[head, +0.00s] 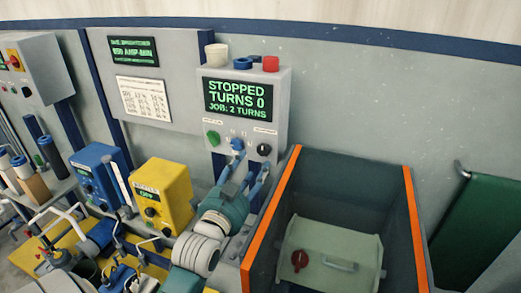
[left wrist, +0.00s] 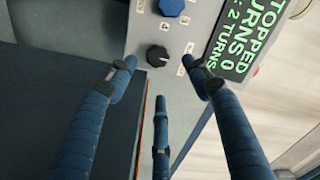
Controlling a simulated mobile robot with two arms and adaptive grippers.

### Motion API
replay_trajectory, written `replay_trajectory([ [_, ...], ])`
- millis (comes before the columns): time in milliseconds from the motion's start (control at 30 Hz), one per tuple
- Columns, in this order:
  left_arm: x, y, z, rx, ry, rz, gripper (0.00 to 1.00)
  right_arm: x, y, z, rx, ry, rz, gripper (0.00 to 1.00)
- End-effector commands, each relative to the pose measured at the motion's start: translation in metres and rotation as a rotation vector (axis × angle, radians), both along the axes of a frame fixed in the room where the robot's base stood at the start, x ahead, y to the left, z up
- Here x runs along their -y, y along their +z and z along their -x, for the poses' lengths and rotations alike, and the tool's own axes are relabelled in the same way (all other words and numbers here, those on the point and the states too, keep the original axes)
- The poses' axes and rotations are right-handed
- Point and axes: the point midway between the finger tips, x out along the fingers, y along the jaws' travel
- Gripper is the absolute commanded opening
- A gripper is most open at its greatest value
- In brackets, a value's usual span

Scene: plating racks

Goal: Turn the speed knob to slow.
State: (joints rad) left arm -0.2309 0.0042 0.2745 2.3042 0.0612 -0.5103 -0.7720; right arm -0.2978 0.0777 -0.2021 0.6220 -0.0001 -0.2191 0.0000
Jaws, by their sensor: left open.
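A grey control box (head: 284,100) has a screen (head: 237,97) reading "STOPPED, TURNS 0, JOB: 2 TURNS". Below the screen are a green knob (head: 213,138), a blue knob (head: 237,144) and a black knob (head: 264,149); their small labels are too blurred to read. In the left wrist view, the black knob (left wrist: 157,54) has a pale pointer mark, and the blue knob (left wrist: 172,6) is beyond it. My left gripper (head: 250,165) is open, its three blue fingers (left wrist: 159,68) spread around the line to the black knob. Contact cannot be seen. My right gripper is not in view.
An orange-edged tank (head: 407,195) stands close to the right of my left gripper, with a pale lidded box (head: 330,250) inside. Yellow (head: 163,190) and blue (head: 92,165) boxes stand to the left. White, blue and red items top the control box.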

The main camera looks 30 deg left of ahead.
Motion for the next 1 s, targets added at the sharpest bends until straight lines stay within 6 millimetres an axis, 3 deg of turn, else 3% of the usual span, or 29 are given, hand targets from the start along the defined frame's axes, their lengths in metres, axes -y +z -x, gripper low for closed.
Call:
replay_trajectory([
  [167,-0.008,0.005,-0.035,0.000,0.000,0.001,0.50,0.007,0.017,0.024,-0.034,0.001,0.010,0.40],
  [333,-0.014,0.003,-0.058,0.000,0.000,0.000,0.50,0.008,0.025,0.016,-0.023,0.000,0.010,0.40],
  [533,-0.016,0.001,-0.068,0.000,0.000,-0.001,0.50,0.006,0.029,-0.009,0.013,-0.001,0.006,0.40],
  [767,-0.016,0.000,-0.068,-0.001,-0.001,-0.001,0.50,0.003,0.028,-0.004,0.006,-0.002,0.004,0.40],
  [1000,-0.016,0.000,-0.068,-0.001,-0.001,-0.001,0.06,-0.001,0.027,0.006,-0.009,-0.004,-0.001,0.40],
])
